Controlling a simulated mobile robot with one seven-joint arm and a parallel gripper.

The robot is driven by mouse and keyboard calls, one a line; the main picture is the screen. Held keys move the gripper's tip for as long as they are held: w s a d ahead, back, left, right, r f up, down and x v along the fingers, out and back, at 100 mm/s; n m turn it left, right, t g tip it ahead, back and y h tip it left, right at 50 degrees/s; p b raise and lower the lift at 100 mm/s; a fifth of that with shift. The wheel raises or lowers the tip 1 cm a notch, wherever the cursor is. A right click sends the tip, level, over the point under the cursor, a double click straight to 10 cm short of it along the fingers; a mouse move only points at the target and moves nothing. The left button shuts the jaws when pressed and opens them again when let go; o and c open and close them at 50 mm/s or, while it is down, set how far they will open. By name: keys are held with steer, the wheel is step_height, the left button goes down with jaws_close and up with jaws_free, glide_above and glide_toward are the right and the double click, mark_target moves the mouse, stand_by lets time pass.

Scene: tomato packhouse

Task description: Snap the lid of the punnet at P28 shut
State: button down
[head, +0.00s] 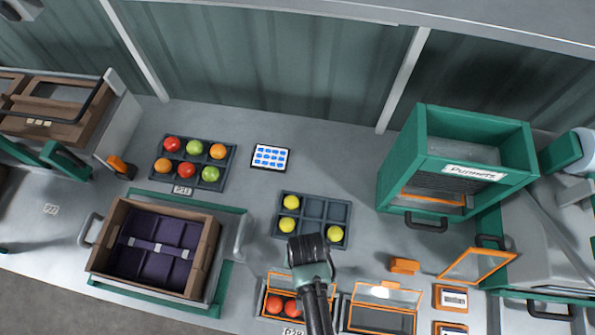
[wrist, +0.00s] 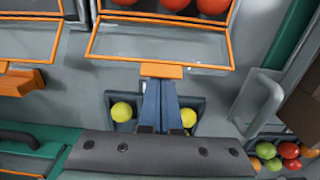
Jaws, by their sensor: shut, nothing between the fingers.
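The punnet with red tomatoes (head: 270,304) stands at the front of the bench, behind a label that is partly covered by my arm. Its clear, orange-framed lid (wrist: 105,40) is open and hinged at the punnet's back edge. In the wrist view, red tomatoes (wrist: 213,5) show past the hinge, and an orange tab (wrist: 161,71) sits on the lid's free edge. My gripper (wrist: 160,90) is shut and empty, with its blue fingertips at the tab; I cannot tell whether they touch it. In the head view my arm hides part of the punnet and lid.
A second punnet (head: 382,319), empty with its lid open, stands to the right. A dark tray (head: 313,209) with yellow tomatoes lies behind my gripper. A loose orange piece (head: 404,265) and a tilted orange-framed panel (head: 478,265) are to the right. A wooden crate (head: 119,223) stands left.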

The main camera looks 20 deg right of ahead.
steer(key=shift+s+a+r+p, duration=0.25)
steer(key=shift+s+a+p, duration=0.25)
steer(key=shift+s+p, duration=0.2)
steer(key=shift+s+a+r+p, duration=0.25)
steer(key=shift+s+a+p, duration=0.3)
steer(key=shift+s, duration=0.3)
steer(key=shift+s+a+r+p, duration=0.25)
steer(key=shift+s+a+p, duration=0.2)
steer(key=shift+s+p, duration=0.3)
step_height(320, 180, up, 8)
steer(key=p, duration=0.5)
